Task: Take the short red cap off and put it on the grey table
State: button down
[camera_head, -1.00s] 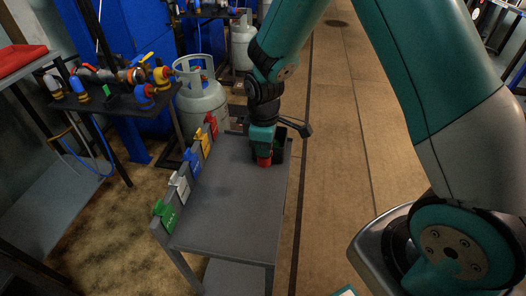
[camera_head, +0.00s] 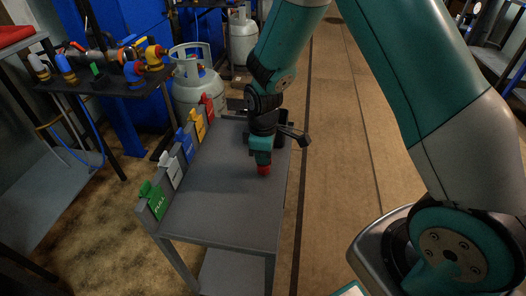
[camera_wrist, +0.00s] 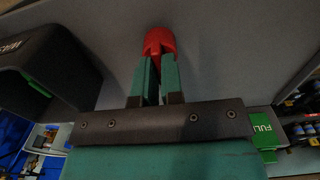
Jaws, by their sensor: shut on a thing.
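The short red cap (camera_head: 263,170) is held between the fingertips of my gripper (camera_head: 262,160), at the far right part of the grey table (camera_head: 215,213). In the wrist view the red cap (camera_wrist: 160,41) sits at the ends of my two green fingers (camera_wrist: 158,74), which are shut on it. The fingers hide part of the cap. The cap is over or at the table top; I cannot tell whether it touches the surface.
A black bin (camera_wrist: 45,75) marked "WAS..." stands beside my gripper at the table's far end. Coloured tag holders, including a green one (camera_head: 153,200) reading "FULL", line the table's left edge. Gas cylinders (camera_head: 196,88) stand behind. The near table top is clear.

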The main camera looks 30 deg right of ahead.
jog(key=shift+f, duration=0.45)
jog(key=c, duration=1.2)
grip_release()
jog(key=shift+o, duration=0.2)
jog(key=shift+r, duration=0.1)
notch_tip(320, 180, up, 17)
jog(key=p, duration=0.4)
jog(key=shift+r, duration=0.15)
